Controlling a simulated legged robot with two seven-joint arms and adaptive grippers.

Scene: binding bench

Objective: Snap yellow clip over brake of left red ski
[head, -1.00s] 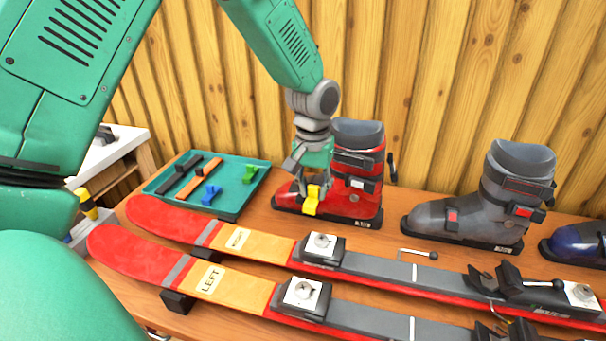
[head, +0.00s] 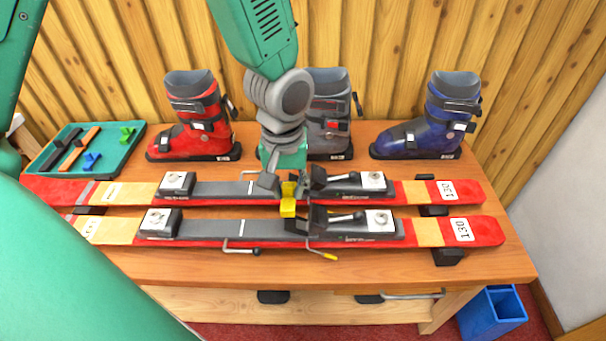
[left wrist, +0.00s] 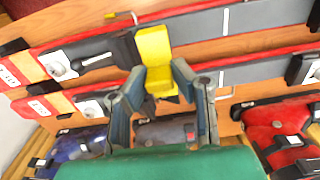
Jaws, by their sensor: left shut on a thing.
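The yellow clip (head: 288,207) is between the fingers of my left gripper (head: 284,183), which is shut on it. The left red ski (head: 485,232) is the nearer of two on the bench. Its brake (head: 322,250), a thin arm with a yellow tip, sticks out at the front edge, right of and nearer than the clip. In the left wrist view the clip (left wrist: 155,48) extends past the fingertips over the skis; I cannot tell whether it touches them. My right gripper is not in view.
The other red ski (head: 465,190) lies behind. Red (head: 200,125), grey (head: 330,135) and blue (head: 425,130) boots stand at the back. A teal tray (head: 125,160) with blue and green clips is at left. A blue bin (head: 490,318) stands on the floor. The bench front is clear.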

